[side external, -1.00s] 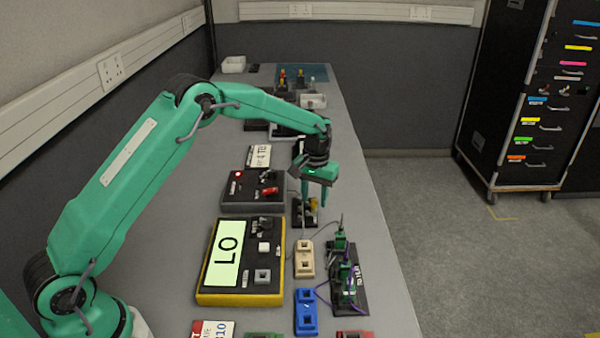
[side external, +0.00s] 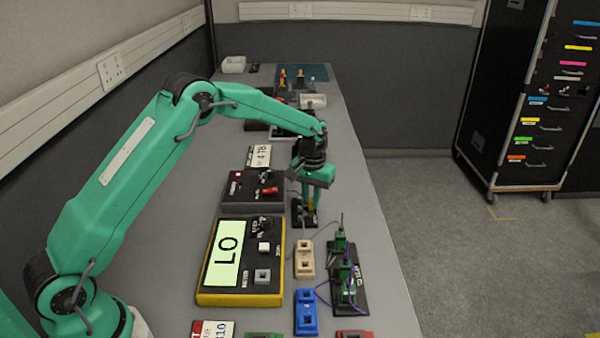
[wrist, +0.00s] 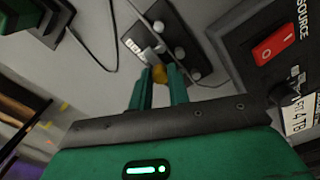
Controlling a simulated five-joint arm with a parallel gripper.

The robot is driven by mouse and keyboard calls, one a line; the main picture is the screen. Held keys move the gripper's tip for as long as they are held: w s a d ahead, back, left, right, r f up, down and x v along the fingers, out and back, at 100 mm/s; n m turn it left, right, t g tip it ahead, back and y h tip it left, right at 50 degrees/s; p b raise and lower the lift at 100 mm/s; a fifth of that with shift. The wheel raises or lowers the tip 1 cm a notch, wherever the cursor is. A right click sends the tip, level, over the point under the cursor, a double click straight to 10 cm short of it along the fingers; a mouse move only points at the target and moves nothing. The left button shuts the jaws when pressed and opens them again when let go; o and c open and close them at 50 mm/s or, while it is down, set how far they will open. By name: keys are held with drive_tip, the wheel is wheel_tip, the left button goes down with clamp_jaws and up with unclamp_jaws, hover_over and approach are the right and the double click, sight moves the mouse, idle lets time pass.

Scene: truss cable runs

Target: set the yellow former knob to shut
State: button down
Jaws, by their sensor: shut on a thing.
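The yellow former knob (wrist: 160,74) sits on a small dark block (wrist: 205,62) on the bench. In the wrist view my gripper (wrist: 160,78) has its two green fingers shut on the yellow knob, one on each side. In the side view my gripper (side external: 310,206) points down at the same block (side external: 304,222), and only a little of the yellow knob shows between the fingers. The block also carries several grey round parts and a white label in the wrist view. The knob's exact setting cannot be told.
A dark box with a red switch (side external: 270,190) stands left of the block. Thin cables run nearby.

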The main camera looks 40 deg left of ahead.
drive_tip(key=shift+s+a, duration=0.35)
drive_tip(key=shift+s, duration=0.05)
drive_tip(key=c, duration=1.3)
unclamp_jaws()
drive_tip(key=shift+r, duration=0.15)
wheel_tip(320, 180, up, 8)
drive_tip(key=shift+f, duration=0.2)
